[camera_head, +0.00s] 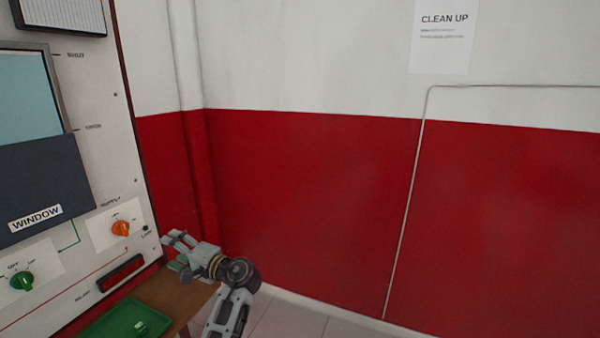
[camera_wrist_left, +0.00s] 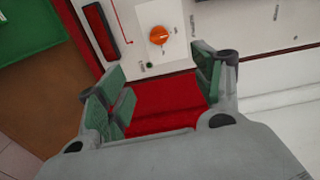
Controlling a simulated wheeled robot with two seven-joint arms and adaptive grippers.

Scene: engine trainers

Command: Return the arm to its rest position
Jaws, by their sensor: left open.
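My left arm (camera_head: 230,305) reaches up from the bottom of the head view. Its left gripper (camera_head: 174,250) is close to the lower right edge of the trainer panel (camera_head: 115,165), near the orange knob (camera_head: 121,228). In the left wrist view the left gripper (camera_wrist_left: 158,86) has its green-padded fingers spread apart, with nothing between them but the red wall behind. The orange knob also shows in the wrist view (camera_wrist_left: 158,35), beyond the fingers and apart from them. My right gripper is in neither view.
A brown table (camera_head: 180,295) stands below the panel, holding a green tray (camera_head: 100,325) with a small green piece (camera_head: 140,327). A green knob (camera_head: 22,281) sits on the panel. A red and white wall (camera_head: 310,190) closes off the back. Tiled floor (camera_head: 290,322) shows to the right.

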